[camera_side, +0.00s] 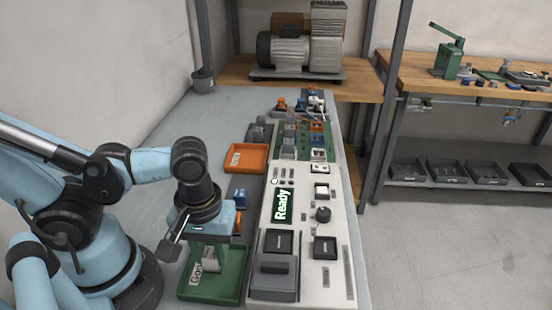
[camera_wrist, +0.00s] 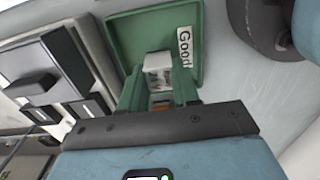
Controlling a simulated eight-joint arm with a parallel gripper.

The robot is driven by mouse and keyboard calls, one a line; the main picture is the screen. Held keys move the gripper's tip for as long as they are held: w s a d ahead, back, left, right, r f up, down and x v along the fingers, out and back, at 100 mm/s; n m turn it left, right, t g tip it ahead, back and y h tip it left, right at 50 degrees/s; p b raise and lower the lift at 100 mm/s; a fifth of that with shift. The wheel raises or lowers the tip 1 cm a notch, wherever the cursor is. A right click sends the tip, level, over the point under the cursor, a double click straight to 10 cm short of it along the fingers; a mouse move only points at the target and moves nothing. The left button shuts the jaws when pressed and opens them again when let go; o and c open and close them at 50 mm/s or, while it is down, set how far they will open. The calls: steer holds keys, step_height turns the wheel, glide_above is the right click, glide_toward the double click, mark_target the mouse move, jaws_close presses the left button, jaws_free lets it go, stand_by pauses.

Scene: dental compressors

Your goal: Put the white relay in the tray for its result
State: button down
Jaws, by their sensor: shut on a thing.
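My gripper (camera_side: 209,262) points down over the green tray (camera_side: 232,290), whose label reads "Good". Its green fingers are shut on the white relay (camera_wrist: 157,62), which shows between the fingertips in the wrist view. The green tray (camera_wrist: 138,28) lies behind the relay there. In the side view the relay is mostly hidden by the fingers. I cannot tell whether it touches the tray floor. An orange tray (camera_side: 246,158) lies farther back on the bench; its label is too small to read.
A white test panel (camera_side: 288,225) with a lit "Ready" display stands right of the green tray. A blue part (camera_side: 239,196) sits just behind my gripper. Several parts stand on a green board (camera_side: 303,155) farther back. A compressor (camera_side: 300,48) stands on the rear shelf.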

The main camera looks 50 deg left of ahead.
mark_target(211, 253)
steer(key=shift+f, duration=0.85)
steer(key=shift+f, duration=0.1)
steer(key=c, duration=0.8)
jaws_free()
steer(key=shift+r, duration=2.8)
steer(key=w+a+r+m+t, duration=0.2)
steer(key=w+m, duration=0.1)
steer(key=w, duration=0.1)
steer(key=w+a+r+m+t, duration=0.2)
steer(key=w+a+m, duration=0.1)
steer(key=w, duration=0.1)
steer(key=w+a+r+m+t, duration=0.2)
steer(key=w+m+t, duration=0.1)
steer(key=w, duration=0.2)
steer(key=shift+a, duration=0.2)
